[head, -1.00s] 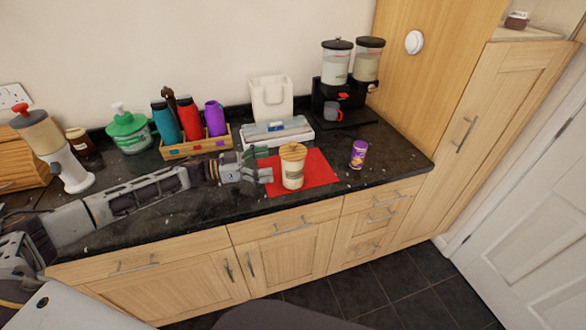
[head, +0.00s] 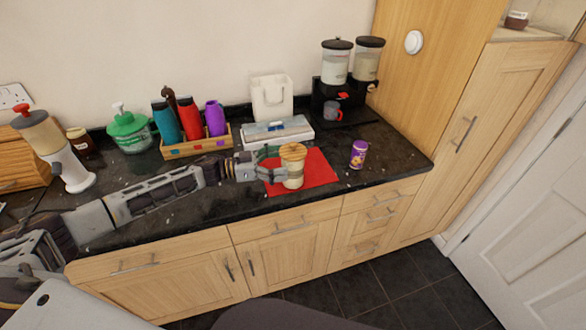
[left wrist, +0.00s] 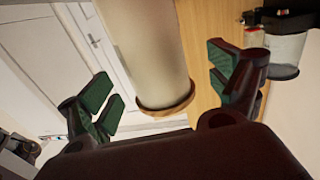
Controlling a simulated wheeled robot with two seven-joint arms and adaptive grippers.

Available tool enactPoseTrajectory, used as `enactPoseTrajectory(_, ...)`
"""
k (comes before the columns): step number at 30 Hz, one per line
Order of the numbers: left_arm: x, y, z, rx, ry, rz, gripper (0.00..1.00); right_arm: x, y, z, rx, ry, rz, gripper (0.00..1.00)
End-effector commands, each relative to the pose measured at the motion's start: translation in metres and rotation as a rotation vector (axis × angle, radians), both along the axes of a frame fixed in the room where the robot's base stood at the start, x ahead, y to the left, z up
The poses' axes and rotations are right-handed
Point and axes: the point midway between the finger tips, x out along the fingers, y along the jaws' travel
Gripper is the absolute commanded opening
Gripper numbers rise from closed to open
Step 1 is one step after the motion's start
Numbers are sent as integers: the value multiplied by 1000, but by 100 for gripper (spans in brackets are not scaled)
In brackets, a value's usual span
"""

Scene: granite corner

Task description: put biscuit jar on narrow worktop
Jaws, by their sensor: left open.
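The biscuit jar (head: 293,175) is a pale cylinder with a round wooden lid, standing upright on a red mat (head: 320,170) on the dark granite worktop (head: 200,198). My left gripper (head: 276,168) is at the jar's left side, with its fingers reaching around it. In the left wrist view the jar (left wrist: 155,55) stands between the two spread, green-padded fingers of my left gripper (left wrist: 165,93), with gaps visible on both sides. The gripper is open. My right gripper is not in view.
A purple tin (head: 358,154) stands right of the mat. Behind are a white flat box (head: 277,131), a white bag-shaped holder (head: 271,99) and a dispenser with a mug (head: 333,112). A wooden crate of bottles (head: 196,143) stands behind my arm.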

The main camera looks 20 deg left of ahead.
Motion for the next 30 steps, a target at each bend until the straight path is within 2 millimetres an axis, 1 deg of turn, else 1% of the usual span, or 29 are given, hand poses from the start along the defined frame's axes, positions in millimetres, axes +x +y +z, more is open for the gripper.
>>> enactPoseTrajectory(1, 1, -6, 1, -2, -1, -1, 91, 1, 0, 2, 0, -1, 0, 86)
enactPoseTrajectory(6, 7, -23, 1, -2, -1, -1, 91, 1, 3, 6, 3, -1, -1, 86)
enactPoseTrajectory(12, 13, -35, 0, -2, 0, -1, 91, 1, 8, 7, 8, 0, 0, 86)
enactPoseTrajectory(28, 14, -37, -1, 0, 0, -1, 91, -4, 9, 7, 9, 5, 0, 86)
enactPoseTrajectory(29, 14, -37, -1, 0, 0, -1, 89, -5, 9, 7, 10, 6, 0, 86)
enactPoseTrajectory(30, 14, -37, -1, 0, 0, -1, 84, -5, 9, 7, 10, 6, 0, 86)
